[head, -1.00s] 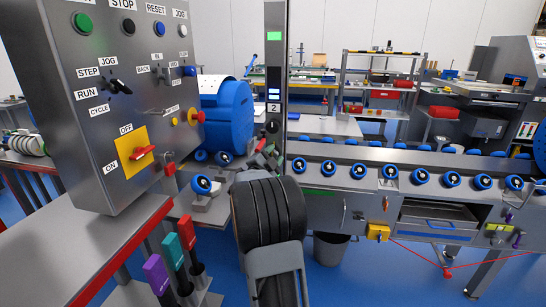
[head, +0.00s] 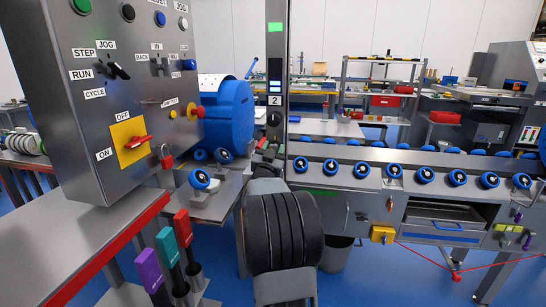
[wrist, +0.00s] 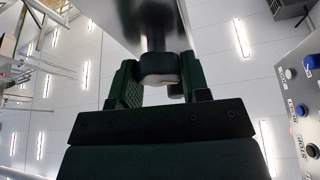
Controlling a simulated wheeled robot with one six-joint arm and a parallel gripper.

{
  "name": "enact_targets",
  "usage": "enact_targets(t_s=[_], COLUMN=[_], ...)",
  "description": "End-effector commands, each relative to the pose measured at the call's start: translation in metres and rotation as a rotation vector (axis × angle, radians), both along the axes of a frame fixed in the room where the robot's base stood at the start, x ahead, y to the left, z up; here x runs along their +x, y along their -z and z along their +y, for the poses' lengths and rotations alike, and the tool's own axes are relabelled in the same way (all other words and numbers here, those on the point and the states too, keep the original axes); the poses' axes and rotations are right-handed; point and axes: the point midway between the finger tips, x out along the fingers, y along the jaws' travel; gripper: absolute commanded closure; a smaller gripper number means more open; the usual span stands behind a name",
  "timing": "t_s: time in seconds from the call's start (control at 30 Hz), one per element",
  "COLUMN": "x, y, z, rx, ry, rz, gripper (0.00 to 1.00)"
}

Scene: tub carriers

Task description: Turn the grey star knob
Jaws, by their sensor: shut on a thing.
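In the wrist view, a dark grey knob (wrist: 157,66) on a short stem sits between the two dark green fingers of my gripper (wrist: 158,78). The fingers close on it from both sides. Its star shape cannot be made out from here. It joins a smooth metal face (wrist: 135,18) above it. In the head view, my gripper (head: 267,150) is at the grey upright post (head: 275,60), below its "2" label. My own arm hides most of the gripper and the held knob. A separate dark round knob (head: 273,118) shows on the post just above.
A control panel (head: 120,110) with buttons and switches stands close on the left. Purple, teal and red handles (head: 167,252) rise below it. A roller conveyor (head: 400,160) with blue-rimmed rollers runs right. A blue drum (head: 228,115) is behind.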

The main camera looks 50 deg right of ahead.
Motion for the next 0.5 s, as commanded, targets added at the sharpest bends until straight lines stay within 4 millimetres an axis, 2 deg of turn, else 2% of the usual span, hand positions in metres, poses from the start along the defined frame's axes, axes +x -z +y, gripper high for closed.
enact_targets(t_s=[0.5], x=[-0.0002], y=[0.0025], z=[-0.0009], rx=[-0.233], ry=[0.004], rz=[0.377], gripper=[0.81])
